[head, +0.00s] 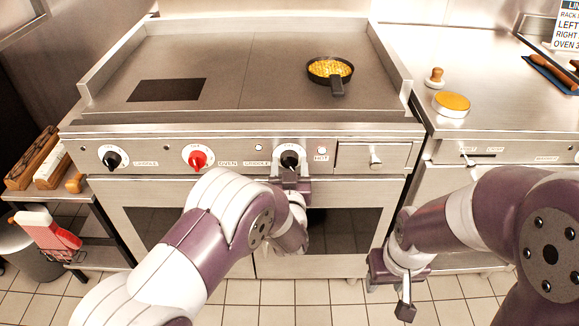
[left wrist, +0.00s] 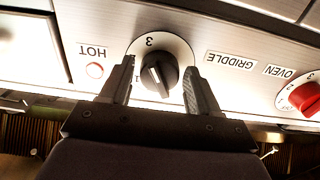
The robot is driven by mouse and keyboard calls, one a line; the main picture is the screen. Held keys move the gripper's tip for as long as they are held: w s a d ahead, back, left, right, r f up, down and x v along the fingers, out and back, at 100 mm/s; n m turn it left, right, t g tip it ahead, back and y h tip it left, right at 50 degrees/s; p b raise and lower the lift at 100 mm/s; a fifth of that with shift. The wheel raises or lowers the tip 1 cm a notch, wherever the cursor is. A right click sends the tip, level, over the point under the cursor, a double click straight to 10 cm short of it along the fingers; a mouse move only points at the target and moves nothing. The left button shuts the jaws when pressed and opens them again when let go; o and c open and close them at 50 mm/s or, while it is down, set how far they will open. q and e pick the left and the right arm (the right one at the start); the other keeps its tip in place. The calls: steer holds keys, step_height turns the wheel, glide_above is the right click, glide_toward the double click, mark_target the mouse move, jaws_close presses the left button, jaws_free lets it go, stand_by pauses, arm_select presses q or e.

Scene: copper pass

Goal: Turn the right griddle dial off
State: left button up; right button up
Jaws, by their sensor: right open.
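The right griddle dial (head: 289,159) is a black knob on a white numbered plate on the front panel, beside a GRIDDLE label. It also shows in the left wrist view (left wrist: 158,73), upside down, with a white pointer line; its exact setting is hard to read. My left gripper (head: 291,174) is in front of this dial. In the left wrist view its two fingers (left wrist: 157,88) stand open on either side of the knob, with gaps visible. My right gripper (head: 401,285) is open and low at the right, away from the dials.
A red OVEN dial (head: 197,159) and another black griddle dial (head: 112,159) sit further left. A small light marked HOT (head: 321,150) is right of the dial. A black pan (head: 330,70) with yellow food stands on the griddle (head: 215,60). A drawer (head: 374,156) is further right.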

arm_select(q)
steer(key=c, duration=0.7)
steer(key=n+b, duration=0.3)
steer(key=n, duration=0.1)
steer(key=shift+f, duration=0.2)
steer(key=n+b, duration=0.4)
steer(key=n, duration=0.1)
steer(key=shift+d+n, duration=0.1)
steer(key=shift+n, duration=0.3)
steer(key=n+b, duration=0.8)
steer(key=b, duration=0.1)
steer(key=shift+f, duration=0.1)
steer(key=n+b, duration=0.9)
steer(key=b, duration=0.3)
steer(key=shift+r+n+b, duration=0.2)
steer(key=shift+n+b, duration=0.55)
steer(key=shift+n, duration=0.05)
steer(key=shift+r+n+b, duration=0.2)
steer(key=shift+n+b, duration=0.55)
steer(key=shift+n, duration=0.05)
